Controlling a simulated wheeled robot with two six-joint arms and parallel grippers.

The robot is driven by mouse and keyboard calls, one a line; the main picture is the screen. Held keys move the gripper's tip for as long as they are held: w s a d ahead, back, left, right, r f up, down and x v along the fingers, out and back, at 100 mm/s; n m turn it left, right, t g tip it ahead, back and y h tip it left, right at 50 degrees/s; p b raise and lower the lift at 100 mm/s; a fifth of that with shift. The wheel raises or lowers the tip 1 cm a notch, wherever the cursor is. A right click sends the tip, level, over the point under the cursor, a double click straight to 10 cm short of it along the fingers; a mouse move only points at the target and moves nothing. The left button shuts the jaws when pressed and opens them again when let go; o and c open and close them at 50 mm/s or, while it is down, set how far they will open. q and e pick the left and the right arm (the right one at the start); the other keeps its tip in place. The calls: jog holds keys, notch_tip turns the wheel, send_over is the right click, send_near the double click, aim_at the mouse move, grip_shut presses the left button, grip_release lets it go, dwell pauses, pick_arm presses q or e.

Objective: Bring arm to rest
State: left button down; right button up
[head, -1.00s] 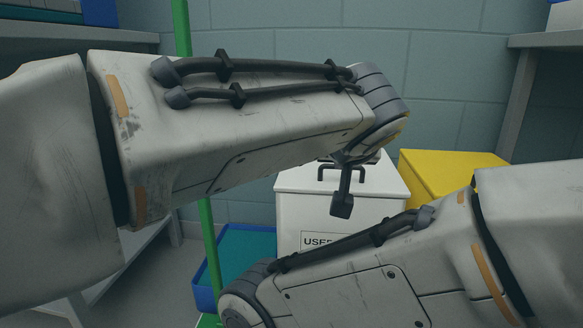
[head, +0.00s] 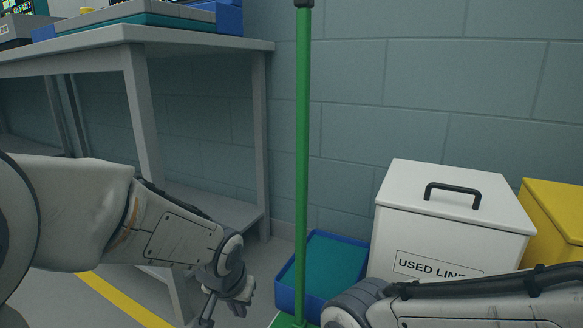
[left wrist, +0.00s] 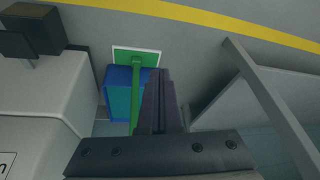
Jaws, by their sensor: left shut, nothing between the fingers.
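My left arm comes in from the left in the head view and bends down. My left gripper (head: 228,303) hangs low in front of the grey bench, left of the green pole. Its fingers (left wrist: 160,105) are together in the left wrist view with nothing between them. My right forearm (head: 450,305) lies across the lower right of the head view, in front of the white bin, and its gripper is below the picture there. A dark blocky part (left wrist: 35,30) at the upper left of the left wrist view may be my right gripper; its jaws cannot be made out.
A green pole (head: 303,130) stands beside a blue tray (head: 335,265). Right of it are a white bin (head: 450,210) marked "USED LIN…" and a yellow bin (head: 555,215). A grey bench (head: 190,48) stands left. Floor with a yellow line (head: 120,298) is open below it.

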pick_arm(q)
jog(key=s+a+f+n+g, duration=0.2)
jog(key=s+a+f, duration=0.4)
jog(key=s+a, duration=0.2)
jog(key=s+d+r+m+g+p, duration=0.15)
jog(key=s+d+r+p, duration=0.35)
jog(key=r+p, duration=0.6)
jog(key=s+d+r+m+p, duration=0.35)
jog(key=r+p, duration=0.55)
jog(key=r, duration=0.5)
jog(key=s+d+r+m+g+p, duration=0.15)
jog(key=s+d+r+p, duration=0.35)
jog(key=r+p, duration=0.65)
notch_tip(320, 180, up, 36)
jog(key=p, duration=3.4)
jog(key=shift+w+t+h, duration=0.15)
jog(key=shift+t+h, duration=0.25)
jog(key=shift+f+m, duration=0.15)
jog(key=shift+m, duration=0.1)
